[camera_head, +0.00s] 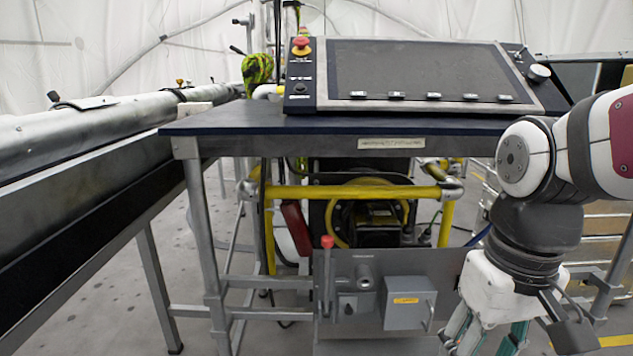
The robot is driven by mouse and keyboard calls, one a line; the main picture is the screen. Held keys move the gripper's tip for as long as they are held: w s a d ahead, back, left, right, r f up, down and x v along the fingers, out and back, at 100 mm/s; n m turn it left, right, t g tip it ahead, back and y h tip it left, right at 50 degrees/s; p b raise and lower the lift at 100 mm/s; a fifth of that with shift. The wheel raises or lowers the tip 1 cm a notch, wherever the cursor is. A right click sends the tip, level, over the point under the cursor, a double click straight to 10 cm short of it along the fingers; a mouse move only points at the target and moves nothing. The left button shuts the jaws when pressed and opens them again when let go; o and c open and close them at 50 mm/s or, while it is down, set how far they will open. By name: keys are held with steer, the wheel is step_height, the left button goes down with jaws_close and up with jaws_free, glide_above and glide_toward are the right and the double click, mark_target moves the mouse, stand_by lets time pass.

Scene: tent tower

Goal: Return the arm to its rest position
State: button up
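My arm comes in from the right edge and bends downward in front of the table's right end. My gripper (488,335) hangs at the lower right, pointing down, with a white body and grey-green finger links. Its fingertips are cut off by the bottom edge, so whether it is open or shut, or holds anything, does not show. The gripper appears in front of the equipment under the table; no contact with it is visible.
A dark-topped table (330,123) carries a tilted control panel (420,72) with a red emergency button (301,42). Below are a yellow frame (340,192) and a grey box (408,303). A long metal rail (90,130) runs along the left. Grey floor shows at lower left.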

steer(key=s+m, duration=0.1)
steer(key=s, duration=1.3)
step_height(320, 180, up, 40)
steer(key=t+p, duration=0.4)
steer(key=p, duration=3.4)
steer(key=shift+w+d+r, duration=0.15)
steer(key=shift+d+r, duration=0.05)
steer(key=shift+d, duration=0.05)
steer(key=shift+d+h, duration=0.15)
steer(key=shift+h, duration=0.15)
